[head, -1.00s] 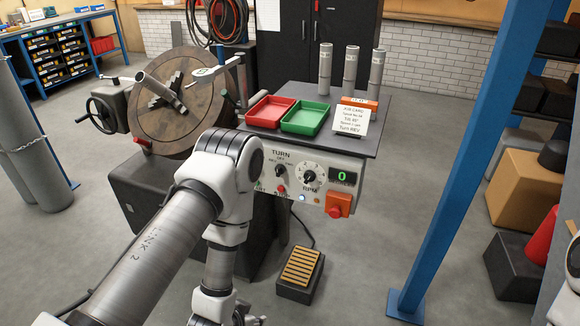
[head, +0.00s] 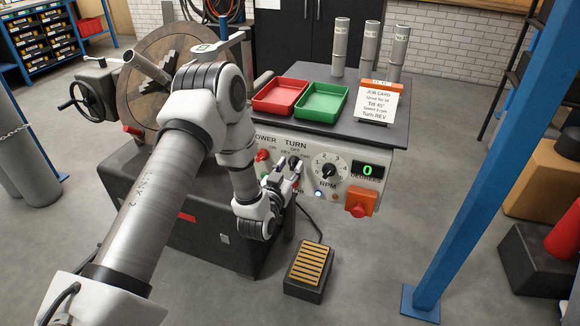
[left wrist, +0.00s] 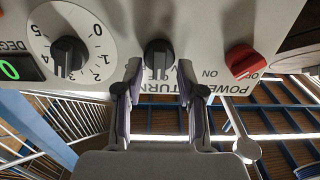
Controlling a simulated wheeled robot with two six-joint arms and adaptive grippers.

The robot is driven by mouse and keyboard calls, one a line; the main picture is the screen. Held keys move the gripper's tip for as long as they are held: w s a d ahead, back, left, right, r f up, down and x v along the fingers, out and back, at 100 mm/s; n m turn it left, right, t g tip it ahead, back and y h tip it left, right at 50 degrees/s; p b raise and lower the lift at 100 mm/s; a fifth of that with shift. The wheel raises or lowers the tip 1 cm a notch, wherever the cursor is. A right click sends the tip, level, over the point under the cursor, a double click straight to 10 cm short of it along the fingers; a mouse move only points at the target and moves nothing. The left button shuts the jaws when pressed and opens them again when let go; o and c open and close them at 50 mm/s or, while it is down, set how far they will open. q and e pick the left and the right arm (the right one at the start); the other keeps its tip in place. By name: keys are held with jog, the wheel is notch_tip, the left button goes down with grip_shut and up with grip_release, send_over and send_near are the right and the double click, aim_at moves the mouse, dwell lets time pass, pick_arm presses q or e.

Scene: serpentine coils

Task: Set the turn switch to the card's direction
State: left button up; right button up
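The turn switch is a black knob on the grey control panel under the word TURN. It shows in the head view (head: 294,161), partly covered by my gripper, and in the left wrist view (left wrist: 158,56), where it points toward the OFF mark. The job card (head: 377,105) stands on the table top and reads "Turn REV". My left gripper (head: 288,171) is open at the panel. In the left wrist view its fingertips (left wrist: 159,72) lie on either side of the knob with gaps. I cannot tell how far they reach over it. My right gripper is out of view.
The red power switch (left wrist: 244,61) and RPM dial (left wrist: 69,57) flank the turn switch. An orange box with a red button (head: 360,204) is at the panel's lower right. A foot pedal (head: 308,268) sits on the floor below. Red and green trays stand above.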

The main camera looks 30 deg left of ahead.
pick_arm(q)
grip_shut()
dwell(0.4)
jog(key=n+b, duration=0.1)
jog(key=n, duration=0.1)
jog(key=n+b, duration=0.2)
jog(key=shift+a+f, duration=0.15)
jog(key=shift+f, duration=0.05)
jog(key=shift+a+r+n+b, duration=0.1)
jog(key=shift+n+b, duration=0.95)
jog(key=shift+n, duration=0.95)
grip_release()
